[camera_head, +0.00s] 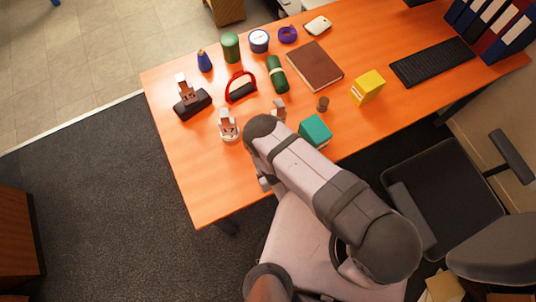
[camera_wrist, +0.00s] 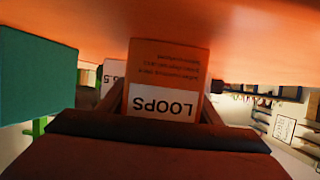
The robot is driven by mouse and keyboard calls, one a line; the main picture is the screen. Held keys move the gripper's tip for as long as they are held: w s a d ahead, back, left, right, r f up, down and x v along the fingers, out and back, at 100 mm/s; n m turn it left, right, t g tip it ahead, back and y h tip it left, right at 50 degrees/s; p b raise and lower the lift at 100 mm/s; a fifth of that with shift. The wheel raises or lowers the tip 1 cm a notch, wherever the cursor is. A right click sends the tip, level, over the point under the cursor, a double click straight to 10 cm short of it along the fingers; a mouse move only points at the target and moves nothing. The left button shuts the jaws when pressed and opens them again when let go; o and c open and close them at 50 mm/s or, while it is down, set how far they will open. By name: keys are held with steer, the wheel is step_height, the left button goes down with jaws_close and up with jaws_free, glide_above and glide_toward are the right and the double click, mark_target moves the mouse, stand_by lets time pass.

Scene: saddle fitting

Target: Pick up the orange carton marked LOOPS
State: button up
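The orange carton marked LOOPS (camera_wrist: 166,72) is close in front of the wrist camera, its lettering upside down in that view. My gripper (camera_wrist: 165,108) has one dark finger along each side of the carton. I cannot tell whether the fingers press on it or stand just clear of it. I also cannot tell whether the carton touches the orange table. In the head view my arm covers the gripper, and I cannot make out the carton there.
The orange table (camera_head: 205,160) holds a teal box (camera_head: 315,131), which is at the left in the wrist view (camera_wrist: 36,78). A small brown cylinder (camera_head: 322,104), yellow box (camera_head: 367,87), brown book (camera_head: 314,66) and green roll (camera_head: 277,74) stand or lie nearby. The left front is clear.

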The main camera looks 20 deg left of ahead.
steer(key=c, duration=0.8)
steer(key=shift+r, duration=0.15)
step_height(320, 180, up, 7)
steer(key=p, duration=0.6)
steer(key=shift+r+p, duration=0.2)
steer(key=shift+p, duration=0.15)
steer(key=shift+r, duration=1.2)
